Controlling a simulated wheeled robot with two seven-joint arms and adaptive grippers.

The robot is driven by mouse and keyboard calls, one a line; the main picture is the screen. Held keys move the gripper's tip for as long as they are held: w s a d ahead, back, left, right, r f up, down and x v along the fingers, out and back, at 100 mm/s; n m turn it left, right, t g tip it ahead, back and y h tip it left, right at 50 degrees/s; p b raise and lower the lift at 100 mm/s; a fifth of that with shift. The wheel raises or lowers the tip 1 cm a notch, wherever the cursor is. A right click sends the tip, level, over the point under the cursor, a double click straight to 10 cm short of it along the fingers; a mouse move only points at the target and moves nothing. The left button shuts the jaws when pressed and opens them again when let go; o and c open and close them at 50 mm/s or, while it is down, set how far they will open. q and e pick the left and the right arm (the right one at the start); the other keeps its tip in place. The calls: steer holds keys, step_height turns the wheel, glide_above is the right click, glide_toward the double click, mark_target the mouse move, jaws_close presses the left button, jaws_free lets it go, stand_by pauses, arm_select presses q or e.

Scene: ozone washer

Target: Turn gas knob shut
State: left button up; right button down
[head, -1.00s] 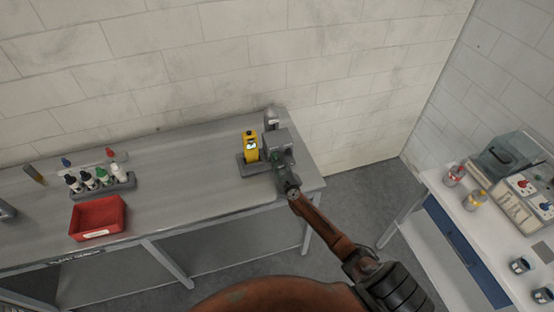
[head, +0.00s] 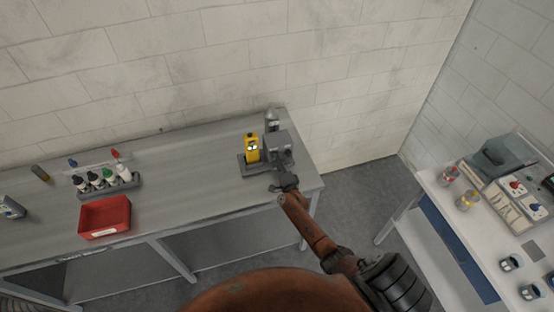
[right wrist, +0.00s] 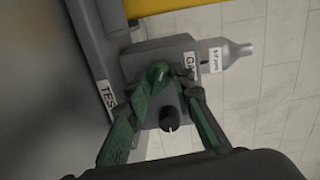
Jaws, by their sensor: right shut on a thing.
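A grey gas box (head: 278,143) stands at the right end of the long grey bench, with a grey cylinder (head: 272,122) behind it. In the right wrist view the box (right wrist: 150,60) carries a "GAS" label. A black knob (right wrist: 169,118) with a pale mark shows on the box between my green finger links. In the head view my right gripper (head: 280,168) is at the front of the box. My left gripper is out of view.
A yellow device (head: 251,148) stands in a grey base just left of the box. A red tray (head: 104,217) and a rack of several bottles (head: 108,187) are further left. A white table (head: 440,205) with jars and equipment stands at the right, across a floor gap.

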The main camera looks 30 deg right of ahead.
steer(key=n, duration=0.3)
steer(key=shift+p, duration=0.4)
steer(key=shift+n, duration=1.2)
steer(key=shift+h, duration=0.3)
steer(key=c, duration=1.7)
jaws_free()
steer(key=shift+s, duration=0.1)
steer(key=shift+s+a, duration=0.15)
steer(key=shift+s, duration=0.1)
steer(key=v, duration=1.1)
steer(key=shift+s+r, duration=0.15)
